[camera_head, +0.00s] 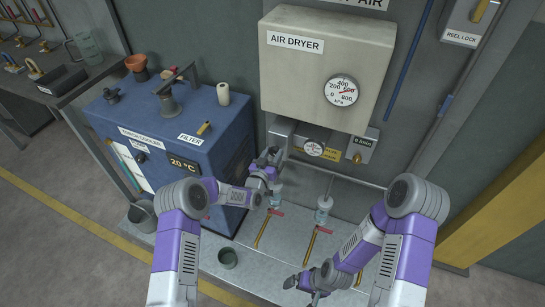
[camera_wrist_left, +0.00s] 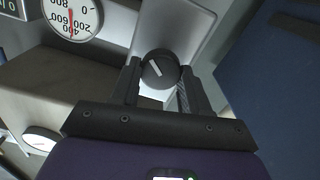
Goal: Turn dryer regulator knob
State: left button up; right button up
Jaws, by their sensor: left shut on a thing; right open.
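The air dryer (camera_head: 330,60) is a beige box on the wall with a round kPa gauge (camera_head: 342,91) on its front. In the left wrist view a round black knob (camera_wrist_left: 160,68) with a white pointer line sits on a grey plate (camera_wrist_left: 175,30). My left gripper (camera_wrist_left: 160,85) is shut on this knob, one finger on each side. In the head view my left gripper (camera_head: 270,160) is below the dryer's left end, and it hides the knob there. My right gripper (camera_head: 303,285) is open and empty, low over the grey platform.
A blue chiller cabinet (camera_head: 165,125) stands left of my left arm. A smaller gauge (camera_head: 313,149) and a small box with a brass knob (camera_head: 358,150) are under the dryer.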

pick_arm(q)
jog(key=shift+m, duration=0.3)
jog(key=o, duration=1.1)
jog(key=shift+c, duration=0.2)
jog(key=p+v, duration=0.2)
jog(key=v, duration=0.5)
jog(key=shift+s, duration=0.3)
jog(key=shift+a, duration=0.15)
